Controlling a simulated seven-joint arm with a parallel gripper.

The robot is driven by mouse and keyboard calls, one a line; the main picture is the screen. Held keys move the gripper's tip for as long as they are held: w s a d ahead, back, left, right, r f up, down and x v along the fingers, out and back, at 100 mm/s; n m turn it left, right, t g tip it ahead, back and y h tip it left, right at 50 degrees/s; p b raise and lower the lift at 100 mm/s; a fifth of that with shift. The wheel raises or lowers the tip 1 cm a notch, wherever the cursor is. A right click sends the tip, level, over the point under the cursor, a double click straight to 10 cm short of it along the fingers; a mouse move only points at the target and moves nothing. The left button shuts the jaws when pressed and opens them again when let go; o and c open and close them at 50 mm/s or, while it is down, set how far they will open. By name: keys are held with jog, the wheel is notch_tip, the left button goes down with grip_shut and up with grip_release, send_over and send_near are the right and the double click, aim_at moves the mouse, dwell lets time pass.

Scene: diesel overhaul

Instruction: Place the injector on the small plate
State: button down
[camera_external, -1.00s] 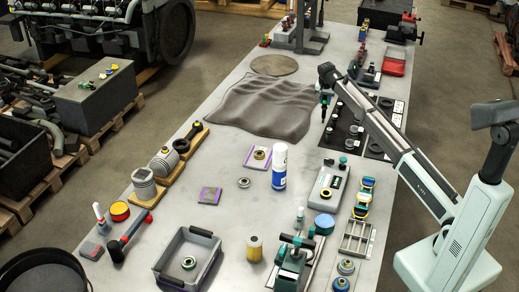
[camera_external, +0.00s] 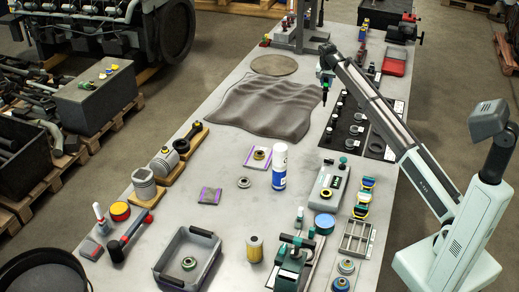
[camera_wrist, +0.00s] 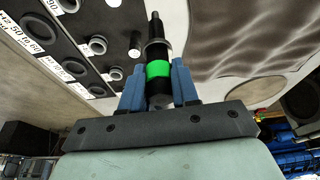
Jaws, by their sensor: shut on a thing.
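My gripper (camera_external: 326,76) is shut on the injector (camera_external: 325,92), a dark slim part with a green band. It hangs upright, tip down, by the left edge of the black labelled mat, near the grey cloth. In the wrist view the injector (camera_wrist: 158,70) is between the two blue fingers of my gripper (camera_wrist: 157,84). A small purple-edged plate (camera_external: 210,196) lies on the table, left of the middle; its top looks bare. A larger purple-edged plate (camera_external: 250,161) lies farther back, bearing a small yellow-and-dark part.
The black labelled mat (camera_external: 338,136) holds several small parts. The grey cloth (camera_external: 262,105) covers mid-table. A white-and-blue spray can (camera_external: 279,168) stands upright right of the plates. A metal ring (camera_external: 244,182) lies between the small plate and the can.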

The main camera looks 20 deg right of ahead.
jog(key=s+a+n+y, duration=0.15)
jog(key=s+a, duration=0.25)
jog(key=a, duration=1.3)
jog(key=s+a+n, duration=0.3)
jog(key=s+a, duration=0.2)
jog(key=a, duration=1.3)
jog(key=s+a+r+n+y, duration=0.1)
jog(key=s+a+n, duration=0.4)
jog(key=a, duration=0.6)
jog(key=s+a+n+y, duration=0.1)
jog(key=s+a+n, duration=0.3)
jog(key=s+a, duration=0.55)
jog(key=s+a+r+n+y, duration=0.1)
jog(key=s+a+n, duration=0.25)
jog(key=a, duration=0.95)
notch_tip(320, 180, down, 10)
jog(key=shift+a+f+n, duration=0.2)
jog(key=shift+n, duration=0.1)
jog(key=shift+f, duration=0.15)
jog(key=c, duration=0.8)
grip_release()
jog(key=shift+c, duration=0.2)
